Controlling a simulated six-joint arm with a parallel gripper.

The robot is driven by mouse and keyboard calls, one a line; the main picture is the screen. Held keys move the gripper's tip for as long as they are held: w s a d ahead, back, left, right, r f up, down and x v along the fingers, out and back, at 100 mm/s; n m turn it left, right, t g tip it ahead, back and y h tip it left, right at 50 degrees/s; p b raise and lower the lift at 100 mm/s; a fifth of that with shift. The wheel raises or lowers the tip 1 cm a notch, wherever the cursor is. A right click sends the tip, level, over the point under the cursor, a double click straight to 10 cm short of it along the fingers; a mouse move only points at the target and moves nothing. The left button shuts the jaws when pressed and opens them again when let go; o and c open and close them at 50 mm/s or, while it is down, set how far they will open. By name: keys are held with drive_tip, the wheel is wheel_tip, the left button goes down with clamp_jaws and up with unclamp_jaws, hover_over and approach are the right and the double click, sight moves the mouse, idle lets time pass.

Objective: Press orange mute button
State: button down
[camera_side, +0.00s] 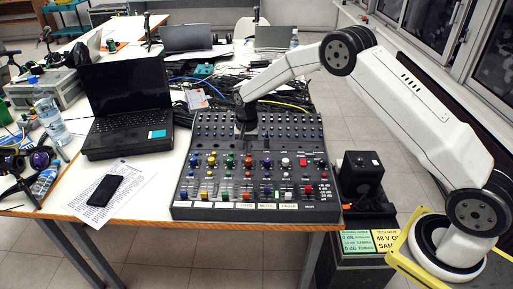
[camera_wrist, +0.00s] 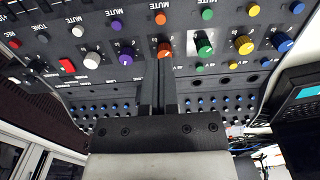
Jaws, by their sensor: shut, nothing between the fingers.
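The mixing console (camera_side: 329,200) lies on the table below my gripper (camera_side: 244,124). In the wrist view an orange round button (camera_wrist: 160,18) sits beside MUTE lettering, between a purple button (camera_wrist: 116,25) and a green one (camera_wrist: 207,14). A larger orange knob (camera_wrist: 165,49) is closer to my gripper (camera_wrist: 160,62), whose fingers are together and empty. The fingertips are just short of that knob in the picture; whether they touch it I cannot tell. In the side view several orange controls form a column in front of the gripper.
A laptop (camera_side: 127,105) stands left of the console, with a phone (camera_side: 105,190) on paper and a bottle (camera_side: 50,118) further left. Cables (camera_side: 283,104) lie behind the console. A black box (camera_side: 361,177) stands at its right. The space above the console's front is clear.

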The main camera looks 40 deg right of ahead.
sight(247, 173)
drive_tip(key=shift+f, duration=0.15)
drive_tip(key=shift+f, duration=4)
drive_tip(key=shift+f, duration=0.15)
drive_tip(key=shift+f, duration=0.6)
drive_tip(key=shift+r, duration=0.2)
wheel_tip(247, 173, up, 9)
drive_tip(key=shift+r, duration=0.2)
idle(0.4)
